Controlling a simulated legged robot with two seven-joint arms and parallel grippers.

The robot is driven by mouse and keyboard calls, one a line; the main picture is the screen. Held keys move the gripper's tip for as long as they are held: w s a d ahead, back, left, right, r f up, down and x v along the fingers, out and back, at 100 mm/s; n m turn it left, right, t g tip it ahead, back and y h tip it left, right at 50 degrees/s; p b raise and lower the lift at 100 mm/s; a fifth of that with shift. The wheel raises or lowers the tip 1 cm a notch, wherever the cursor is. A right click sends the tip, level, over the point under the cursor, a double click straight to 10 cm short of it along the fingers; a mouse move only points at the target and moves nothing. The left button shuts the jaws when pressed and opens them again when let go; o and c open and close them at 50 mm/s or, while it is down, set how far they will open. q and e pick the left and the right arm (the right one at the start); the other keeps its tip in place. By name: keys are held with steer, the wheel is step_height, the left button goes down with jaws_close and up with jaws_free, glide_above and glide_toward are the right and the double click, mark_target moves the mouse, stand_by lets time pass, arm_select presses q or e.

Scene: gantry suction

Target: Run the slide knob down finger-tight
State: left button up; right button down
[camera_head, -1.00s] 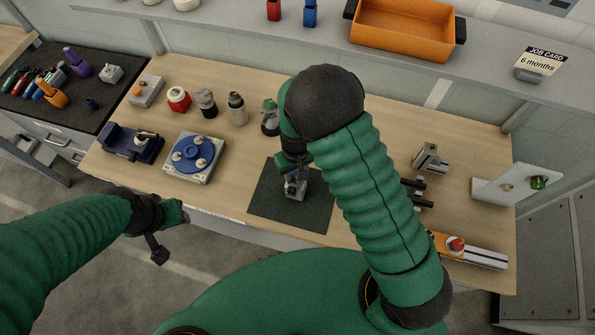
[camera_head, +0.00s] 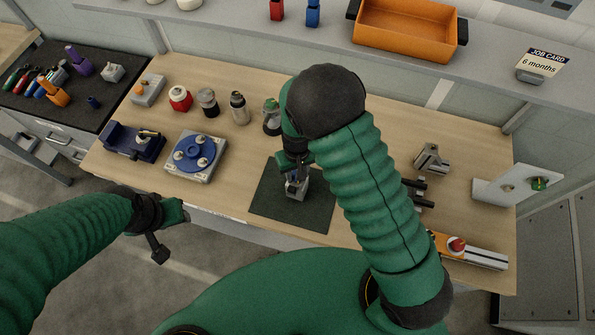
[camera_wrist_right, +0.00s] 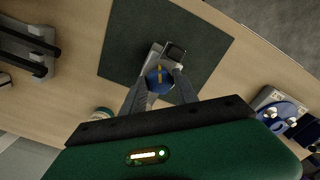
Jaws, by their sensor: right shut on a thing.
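A small grey metal block (camera_head: 297,188) stands on the dark mat in front of me. In the right wrist view a round blue knob (camera_wrist_right: 159,79) with a yellow mark sits at this block (camera_wrist_right: 174,52). My right gripper (camera_wrist_right: 161,84) is shut on the blue knob, with one finger on each side. In the head view my right arm hides most of the knob, and the right gripper (camera_head: 296,174) reaches down over the block. My left gripper (camera_head: 171,232) is open and empty, off the front edge of the bench.
The dark mat (camera_head: 268,200) is otherwise bare. A blue round fixture (camera_head: 194,154) and several bottles stand to its left. An orange slide unit with a red knob (camera_head: 457,244) lies at the right. A white upright plate (camera_head: 517,185) stands behind it.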

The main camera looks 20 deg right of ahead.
steer(key=shift+d, duration=0.2)
stand_by(0.4)
steer(key=c, duration=0.9)
jaws_free()
steer(key=shift+a, duration=0.15)
steer(key=shift+c, duration=0.2)
step_height(320, 180, up, 17)
steer(key=b, duration=0.2)
steer(key=shift+f, duration=0.1)
